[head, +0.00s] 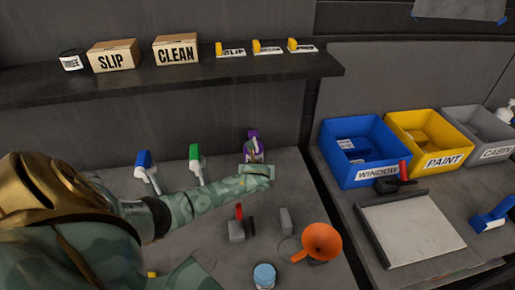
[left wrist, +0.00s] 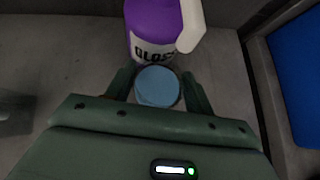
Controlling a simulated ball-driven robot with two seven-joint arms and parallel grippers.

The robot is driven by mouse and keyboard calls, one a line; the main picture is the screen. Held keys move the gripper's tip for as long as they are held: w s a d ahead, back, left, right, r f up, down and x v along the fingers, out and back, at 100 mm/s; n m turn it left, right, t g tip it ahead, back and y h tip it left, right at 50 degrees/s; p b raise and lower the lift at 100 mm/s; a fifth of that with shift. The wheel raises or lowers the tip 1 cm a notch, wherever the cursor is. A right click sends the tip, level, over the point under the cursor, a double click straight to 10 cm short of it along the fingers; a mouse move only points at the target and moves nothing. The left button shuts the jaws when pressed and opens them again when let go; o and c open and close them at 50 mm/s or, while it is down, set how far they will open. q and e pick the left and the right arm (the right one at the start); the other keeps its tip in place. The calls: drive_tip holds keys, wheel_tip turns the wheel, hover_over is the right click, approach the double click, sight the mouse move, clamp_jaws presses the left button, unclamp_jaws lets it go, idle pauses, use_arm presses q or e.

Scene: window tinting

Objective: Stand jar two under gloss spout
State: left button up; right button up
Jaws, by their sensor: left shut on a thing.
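My left gripper (left wrist: 158,92) is shut on a small round jar with a light blue top (left wrist: 158,86). I cannot read a number on it. Just beyond the jar stands the purple gloss bottle (left wrist: 150,18), with a white label; its pale spout (left wrist: 193,25) bends down toward me, a little to the right of the jar. I cannot tell whether the jar is directly under the spout tip or touching the bench. In the head view my left gripper (head: 260,173) is in front of the purple bottle (head: 253,136) and hides the held jar. My right gripper is out of view.
Blue (head: 145,162) and green (head: 195,155) pump bottles stand left of the purple one. Another blue-topped jar (head: 264,275) stands at the bench front near an orange funnel (head: 320,241). Bins (head: 368,180) stand on the right.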

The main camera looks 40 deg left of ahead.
use_arm(q)
drive_tip(key=shift+r, duration=0.1)
drive_tip(key=o, duration=1.1)
drive_tip(key=shift+c, duration=0.2)
drive_tip(key=shift+s+d+r, duration=0.1)
drive_tip(key=shift+r, duration=0.1)
drive_tip(key=p+v, duration=0.4)
drive_tip(key=v, duration=0.7)
drive_tip(key=shift+s+r, duration=0.2)
drive_tip(key=shift+d+p, duration=0.15)
drive_tip(key=shift+p, duration=0.15)
